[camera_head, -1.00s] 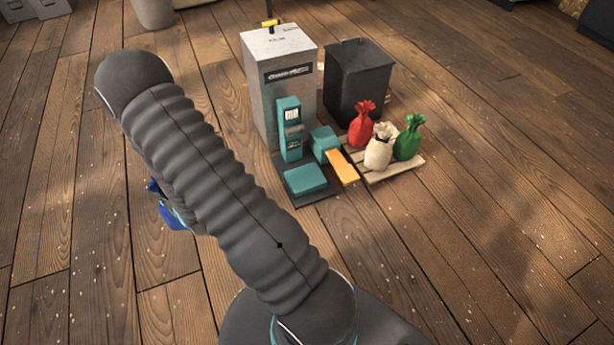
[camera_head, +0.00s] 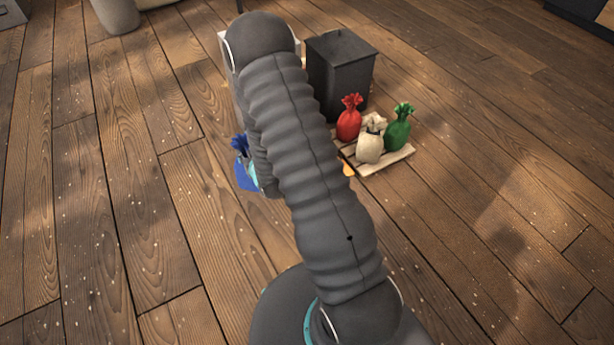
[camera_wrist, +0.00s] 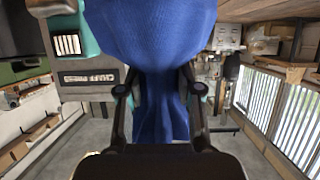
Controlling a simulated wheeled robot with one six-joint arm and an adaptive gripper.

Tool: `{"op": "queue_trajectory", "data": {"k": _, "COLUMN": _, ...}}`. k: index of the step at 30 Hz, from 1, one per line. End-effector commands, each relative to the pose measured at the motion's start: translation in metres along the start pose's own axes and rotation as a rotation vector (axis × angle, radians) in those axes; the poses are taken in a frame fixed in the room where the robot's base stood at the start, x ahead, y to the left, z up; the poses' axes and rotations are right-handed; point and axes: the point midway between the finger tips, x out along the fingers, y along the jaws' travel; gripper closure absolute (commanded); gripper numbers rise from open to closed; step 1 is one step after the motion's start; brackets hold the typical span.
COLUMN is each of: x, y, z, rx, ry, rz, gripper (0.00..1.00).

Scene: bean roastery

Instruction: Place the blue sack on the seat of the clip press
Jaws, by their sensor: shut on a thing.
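The blue sack (camera_head: 244,178) shows at the left edge of my arm in the head view, with its gathered top sticking up. In the wrist view the blue sack (camera_wrist: 158,45) fills the upper middle. My gripper (camera_wrist: 157,88) is shut on it, with one dark finger on each side. The sack appears held off the floor, to the left of the press area. The clip press (camera_wrist: 84,38) shows in part at the upper left of the wrist view as a teal body with a slotted face.
A pallet (camera_head: 400,158) holds a red sack (camera_head: 348,124), a cream sack (camera_head: 369,146) and a green sack (camera_head: 397,133). A dark bin (camera_head: 340,75) stands behind them. A grey labelled block (camera_wrist: 92,80) is beside the press. Floor at left is open.

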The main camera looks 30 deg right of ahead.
Motion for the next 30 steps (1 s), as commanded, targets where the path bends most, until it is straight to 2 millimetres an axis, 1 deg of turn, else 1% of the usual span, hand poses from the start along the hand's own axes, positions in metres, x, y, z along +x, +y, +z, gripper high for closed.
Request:
{"op": "queue_trajectory", "data": {"k": 1, "x": 0.008, "y": 0.006, "z": -0.005, "rx": -0.004, "ry": 0.010, "rz": -0.007, "gripper": 1.00}}
{"op": "queue_trajectory", "data": {"k": 5, "x": 0.028, "y": 0.023, "z": -0.014, "rx": -0.021, "ry": 0.010, "rz": -0.046, "gripper": 1.00}}
{"op": "queue_trajectory", "data": {"k": 9, "x": 0.049, "y": 0.050, "z": -0.026, "rx": -0.046, "ry": 0.011, "rz": -0.099, "gripper": 1.00}}
{"op": "queue_trajectory", "data": {"k": 14, "x": 0.064, "y": 0.084, "z": -0.035, "rx": -0.072, "ry": 0.009, "rz": -0.161, "gripper": 1.00}}
{"op": "queue_trajectory", "data": {"k": 15, "x": 0.066, "y": 0.093, "z": -0.036, "rx": -0.078, "ry": 0.007, "rz": -0.174, "gripper": 1.00}}
{"op": "queue_trajectory", "data": {"k": 17, "x": 0.070, "y": 0.106, "z": -0.038, "rx": -0.086, "ry": 0.008, "rz": -0.196, "gripper": 1.00}}
{"op": "queue_trajectory", "data": {"k": 23, "x": 0.075, "y": 0.157, "z": -0.039, "rx": -0.112, "ry": 0.006, "rz": -0.259, "gripper": 1.00}}
{"op": "queue_trajectory", "data": {"k": 29, "x": 0.071, "y": 0.216, "z": -0.033, "rx": -0.134, "ry": 0.005, "rz": -0.313, "gripper": 1.00}}
{"op": "queue_trajectory", "data": {"k": 30, "x": 0.069, "y": 0.228, "z": -0.030, "rx": -0.138, "ry": 0.005, "rz": -0.322, "gripper": 1.00}}
